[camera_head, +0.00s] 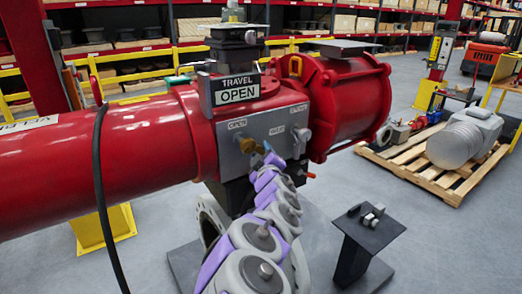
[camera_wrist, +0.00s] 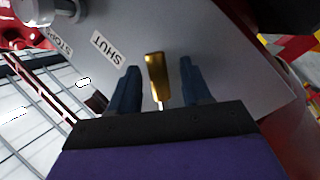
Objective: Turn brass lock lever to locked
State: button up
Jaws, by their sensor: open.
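The brass lever (camera_wrist: 157,78) stands between the two blue fingers of my gripper (camera_wrist: 162,88) in the wrist view. The fingers are open, with a gap on each side of the lever. The lever is on a grey plate (camera_wrist: 220,50) with a "SHUT" label (camera_wrist: 109,46) to its left. In the head view the brass lever (camera_head: 249,146) shows at the front of the grey panel (camera_head: 232,128) on the red actuator, and my gripper (camera_head: 270,158) is right by it. The lever's base is partly hidden by my gripper.
A "TRAVEL OPEN" sign (camera_head: 237,90) sits above the panel. A silver knob (camera_head: 300,136) is on the panel to the right. A black hose (camera_head: 101,190) hangs at left. A dark stand (camera_head: 366,230) and a loaded pallet (camera_head: 430,168) are at right, with open floor between.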

jog(key=shift+s+a, duration=0.1)
jog(key=shift+a, duration=0.05)
jog(key=shift+c, duration=0.4)
jog(key=shift+d, duration=0.25)
jog(key=shift+c, duration=1.4)
grip_shut()
